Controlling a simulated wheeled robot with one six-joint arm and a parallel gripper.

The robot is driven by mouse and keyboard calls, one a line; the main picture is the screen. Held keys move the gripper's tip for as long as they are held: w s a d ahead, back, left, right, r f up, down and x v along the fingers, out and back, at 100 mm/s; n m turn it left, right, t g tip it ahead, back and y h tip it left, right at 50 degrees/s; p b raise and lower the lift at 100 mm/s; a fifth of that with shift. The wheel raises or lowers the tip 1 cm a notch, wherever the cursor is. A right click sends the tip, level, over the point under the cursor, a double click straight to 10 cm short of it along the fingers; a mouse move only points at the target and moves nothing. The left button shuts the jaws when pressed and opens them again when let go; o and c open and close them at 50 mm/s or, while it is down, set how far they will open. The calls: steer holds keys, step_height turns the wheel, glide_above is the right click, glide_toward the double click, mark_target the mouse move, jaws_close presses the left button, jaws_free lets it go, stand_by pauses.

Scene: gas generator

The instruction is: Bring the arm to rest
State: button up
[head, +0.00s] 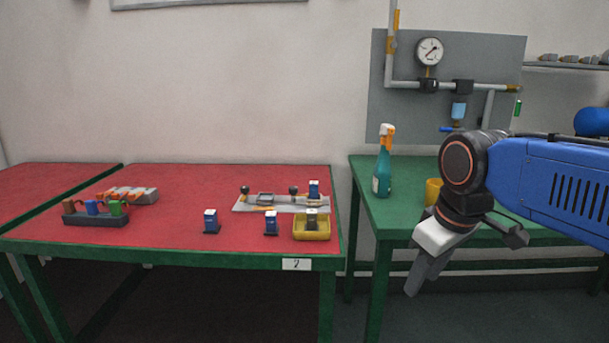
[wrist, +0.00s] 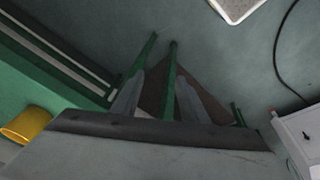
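My arm (head: 560,185) is blue and reaches in from the right edge of the head view, bent down at the dark wrist. My gripper (head: 422,278) hangs below it, pointing down and slightly left, in front of the green table and clear of it. In the wrist view the two grey fingers of my gripper (wrist: 160,95) stand apart with nothing held between them. The floor and green table legs show beyond the fingers.
The green table (head: 362,185) carries a spray bottle (head: 382,172) and a yellow cup (head: 433,191), partly behind my wrist. The red table (head: 160,228) at left holds small blue-and-white parts, a yellow tray (head: 311,236) and a fixture plate (head: 250,206). Open floor lies below my gripper.

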steer(key=s+d+f+m+t, duration=0.1)
steer(key=s+d+f+m, duration=0.5)
steer(key=s+f, duration=0.3)
steer(key=shift+d+f+t+h, duration=0.3)
steer(key=shift+f+t, duration=0.1)
steer(key=shift+f, duration=0.55)
steer(key=shift+o, duration=0.4)
steer(key=shift+w+a+r, duration=0.1)
steer(key=shift+r, duration=0.05)
